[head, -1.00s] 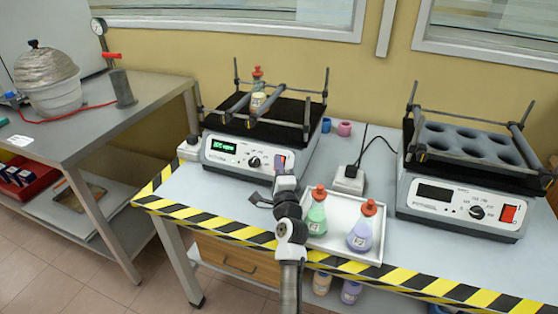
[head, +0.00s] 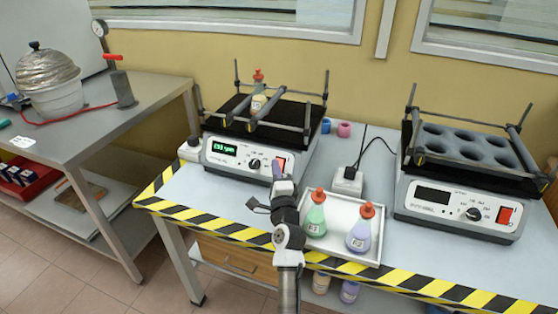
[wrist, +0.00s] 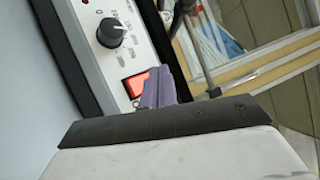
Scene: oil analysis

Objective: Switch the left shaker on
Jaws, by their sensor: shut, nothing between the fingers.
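The left shaker (head: 225,163) stands on the bench, with its green display (head: 223,148) lit and seemingly reading a number with "rpm". A knob (head: 254,163) and a red rocker switch (head: 281,162) are on its front panel. The wrist view shows the switch (wrist: 136,84) bright red, beside the knob (wrist: 110,33). My gripper (head: 277,170) is shut and empty, its purple fingertips (wrist: 160,86) just beside the switch and covering part of it. I cannot tell whether they touch it. A stoppered flask (head: 259,100) sits between bars on the shaker's black platform.
A white tray (head: 340,248) holds a green flask (head: 315,219) and a purple flask (head: 361,236), close right of my arm. The right shaker (head: 456,208) has a dark display. A power plug block (head: 348,181) stands between the shakers.

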